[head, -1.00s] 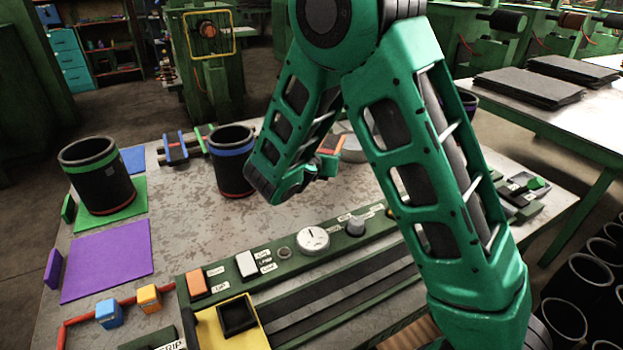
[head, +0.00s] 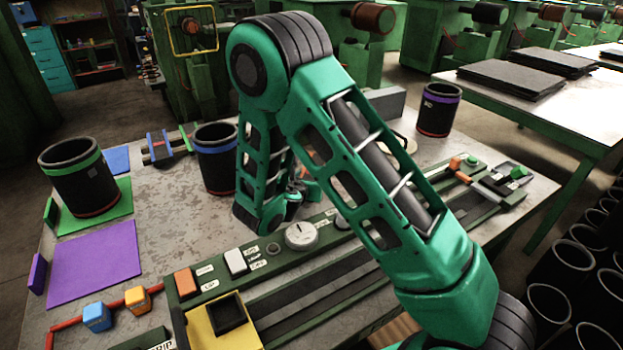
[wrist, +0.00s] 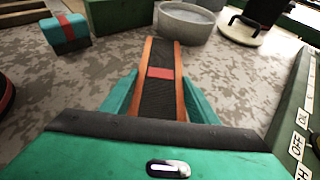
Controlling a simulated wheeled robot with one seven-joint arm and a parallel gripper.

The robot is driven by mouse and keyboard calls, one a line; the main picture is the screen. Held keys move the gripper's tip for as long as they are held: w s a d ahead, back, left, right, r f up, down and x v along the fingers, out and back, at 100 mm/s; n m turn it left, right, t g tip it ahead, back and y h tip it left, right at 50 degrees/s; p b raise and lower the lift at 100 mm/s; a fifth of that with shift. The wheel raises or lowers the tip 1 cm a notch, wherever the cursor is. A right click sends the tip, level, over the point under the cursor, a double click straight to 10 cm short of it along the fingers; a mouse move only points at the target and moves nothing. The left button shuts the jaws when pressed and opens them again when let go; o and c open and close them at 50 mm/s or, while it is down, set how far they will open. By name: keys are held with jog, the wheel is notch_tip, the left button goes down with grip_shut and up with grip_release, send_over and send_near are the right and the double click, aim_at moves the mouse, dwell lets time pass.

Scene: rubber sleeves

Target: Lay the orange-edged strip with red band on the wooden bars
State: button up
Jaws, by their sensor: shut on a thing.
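My gripper (wrist: 160,105) is shut on the orange-edged strip (wrist: 160,106), a dark strip with a red band across it. In the wrist view the strip points away from me between the two green fingers, above the mottled table. In the head view my gripper (head: 297,196) is mostly hidden behind my arm, and the strip cannot be made out clearly. A small rack (head: 167,147) with blue and green uprights and short bars stands at the back left, left of my gripper; whether its bars are wooden is hard to tell.
Black sleeves stand on the table: green-banded (head: 80,178), blue-banded (head: 216,160) and purple-banded (head: 438,109). A grey bowl (wrist: 186,24) and a teal box with a red band (wrist: 65,33) lie beyond the strip. A control panel (head: 270,250) runs along the front. The purple mat (head: 95,263) is bare.

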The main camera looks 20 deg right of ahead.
jog(key=o, duration=1.1)
jog(key=shift+c, duration=0.2)
